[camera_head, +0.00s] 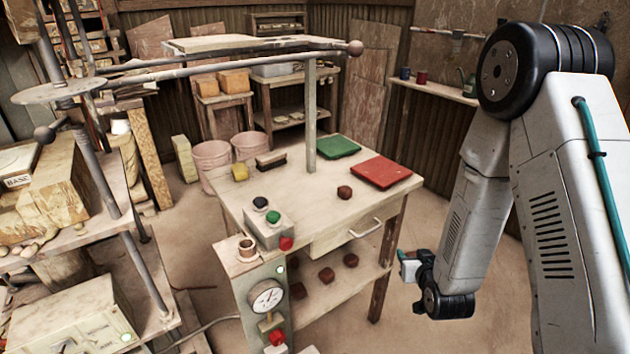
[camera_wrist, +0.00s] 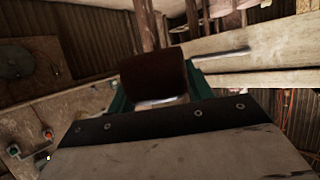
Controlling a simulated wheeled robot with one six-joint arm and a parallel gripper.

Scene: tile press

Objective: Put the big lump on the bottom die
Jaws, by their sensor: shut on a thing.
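My gripper (camera_head: 404,262) hangs low at the right end of the workbench, out past its front right leg. In the wrist view my gripper (camera_wrist: 150,101) is shut on a dark brown lump (camera_wrist: 152,72), which stands up between the teal jaw parts. I cannot pick out the held lump in the head view. Another dark red lump (camera_head: 344,192) lies on the bench top. The press stands at the left, with a block labelled BASE (camera_head: 18,182). I cannot tell for sure which surface is the bottom die.
The workbench (camera_head: 300,200) carries a red mat (camera_head: 381,172), a green mat (camera_head: 338,147) and a button box (camera_head: 268,228). Several lumps lie on its lower shelf (camera_head: 335,292). A long press bar (camera_head: 230,67) crosses above.

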